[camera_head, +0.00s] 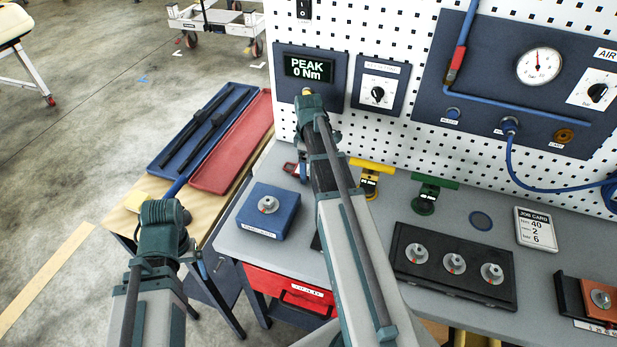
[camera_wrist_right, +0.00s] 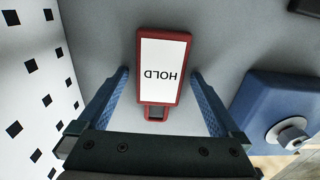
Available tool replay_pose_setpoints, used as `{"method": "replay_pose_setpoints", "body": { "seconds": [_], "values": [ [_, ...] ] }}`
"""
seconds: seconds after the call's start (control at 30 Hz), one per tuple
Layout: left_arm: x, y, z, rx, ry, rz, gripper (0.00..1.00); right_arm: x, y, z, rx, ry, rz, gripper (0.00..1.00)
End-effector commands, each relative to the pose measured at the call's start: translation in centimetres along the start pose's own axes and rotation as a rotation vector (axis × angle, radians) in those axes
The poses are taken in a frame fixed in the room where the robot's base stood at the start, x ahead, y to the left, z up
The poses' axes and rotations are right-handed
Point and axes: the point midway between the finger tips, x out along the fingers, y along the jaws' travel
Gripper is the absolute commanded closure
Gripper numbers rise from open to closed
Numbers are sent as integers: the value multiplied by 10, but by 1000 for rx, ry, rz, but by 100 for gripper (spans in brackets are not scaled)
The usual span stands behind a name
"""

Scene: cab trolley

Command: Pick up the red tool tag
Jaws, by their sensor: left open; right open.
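The red tool tag (camera_wrist_right: 163,68) has a red frame and a white face reading HOLD, upside down in the right wrist view. It lies on the grey bench, and only a small red part of it (camera_head: 290,169) shows in the head view beside my right arm. My right gripper (camera_wrist_right: 160,85) is open, with one blue finger on each side of the tag's lower part. Gaps show between the fingers and the tag; I cannot tell the height above the bench. My left gripper (camera_head: 180,187) is open and appears empty, near the wooden table at the left.
A blue block with a metal knob (camera_head: 268,211) stands near the tag. Yellow (camera_head: 370,181) and green (camera_head: 428,194) tools and a black tray with knobs (camera_head: 453,268) are to the right. The perforated panel (camera_head: 420,100) rises behind. A red tray (camera_head: 232,143) lies left.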

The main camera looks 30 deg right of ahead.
Motion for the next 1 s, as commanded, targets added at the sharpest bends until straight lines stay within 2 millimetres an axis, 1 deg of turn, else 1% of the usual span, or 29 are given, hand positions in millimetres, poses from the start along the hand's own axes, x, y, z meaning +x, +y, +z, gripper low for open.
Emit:
{"method": "replay_pose_setpoints", "body": {
  "seconds": [0.17, 0.2, 0.27, 0.3, 0.37, 0.4, 0.47, 0.5, 0.63, 0.67, 0.87, 1.0],
  "values": [
    [-1, 0, 0, 0, 0, 0, 12, -1, 0, 0, 0, 0, 0, 0],
    [-1, 0, 0, 0, 0, 0, 12, -1, 0, 0, 0, 0, 0, 2],
    [-1, 0, 0, 0, 0, 0, 12, -1, 0, 0, 0, 0, 0, 13],
    [-1, 0, 0, 0, 0, 0, 12, -1, 0, 0, 0, 0, 0, 20],
    [-1, 0, 0, 0, 0, 0, 12, -1, 0, 0, 0, 0, 0, 31],
    [-1, 0, 0, 0, 0, 0, 12, -1, 0, 0, 0, 0, 0, 38],
    [-1, 0, 0, 0, 0, 0, 12, -1, 0, 0, 0, 0, 0, 49],
    [-1, 0, 0, 0, 0, 0, 12, -1, 0, 0, 0, 0, 0, 56],
    [-1, 0, 0, 0, 0, 0, 12, -1, 0, 0, 0, 0, 0, 79],
    [-1, 0, 0, 0, 0, 0, 12, -1, 0, 0, 0, 0, 0, 80],
    [-1, 0, 0, 0, 0, 0, 12, -1, 0, 0, 0, 0, 0, 81],
    [-5, 0, 0, 0, 0, 0, 12, -5, 0, 0, 0, 0, 0, 81]
  ]
}}
